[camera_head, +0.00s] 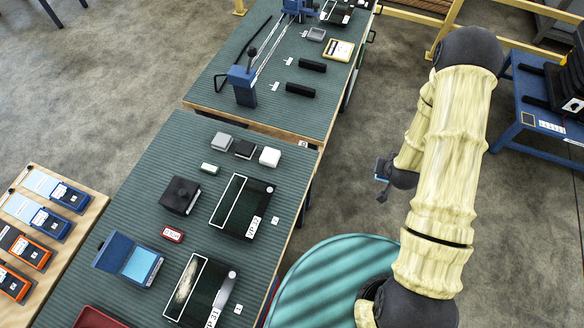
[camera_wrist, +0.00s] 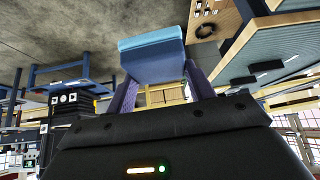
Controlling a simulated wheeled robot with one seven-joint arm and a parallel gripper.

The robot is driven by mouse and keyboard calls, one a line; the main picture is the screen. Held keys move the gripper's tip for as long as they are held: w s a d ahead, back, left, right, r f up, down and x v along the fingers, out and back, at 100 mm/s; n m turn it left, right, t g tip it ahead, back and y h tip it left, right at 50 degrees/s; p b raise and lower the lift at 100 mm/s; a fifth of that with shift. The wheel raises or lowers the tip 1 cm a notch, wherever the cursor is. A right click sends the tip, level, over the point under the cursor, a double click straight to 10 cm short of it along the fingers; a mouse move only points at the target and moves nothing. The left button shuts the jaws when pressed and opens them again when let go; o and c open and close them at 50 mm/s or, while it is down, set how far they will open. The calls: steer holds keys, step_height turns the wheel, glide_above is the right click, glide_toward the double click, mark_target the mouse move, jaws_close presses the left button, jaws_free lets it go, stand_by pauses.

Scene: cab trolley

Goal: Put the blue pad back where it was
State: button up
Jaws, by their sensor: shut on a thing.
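My gripper (camera_head: 384,180) is at the end of my arm, out over the floor to the right of the green-topped tables. In the wrist view its two purple fingers (camera_wrist: 163,87) are shut on a blue pad (camera_wrist: 152,58), a block with a lighter blue top face. The pad is held clear of any surface. In the head view the pad (camera_head: 379,167) shows only as a small blue patch at the fingertips.
The near table (camera_head: 120,205) holds an open blue case (camera_head: 128,260) with a light blue inside, a black block (camera_head: 180,195), small grey, black and white blocks, a red-edged label and two black trays (camera_head: 228,228). A wooden board (camera_head: 62,235) with several meters is at left. A blue trolley (camera_head: 540,135) stands right.

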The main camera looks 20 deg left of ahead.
steer(key=s+a+r+n+g+y+b, duration=0.1)
steer(key=a+n+g+y+b, duration=0.3)
steer(key=a+n, duration=1.3)
steer(key=shift+s+a+r+g+y, duration=0.3)
steer(key=shift+a+r+g+y, duration=0.7)
steer(key=shift+a, duration=5.4)
steer(key=shift+f+g+y, duration=0.3)
steer(key=shift+f+y, duration=0.1)
steer(key=shift+f, duration=3.1)
steer(key=shift+f, duration=1.85)
steer(key=shift+f, duration=0.1)
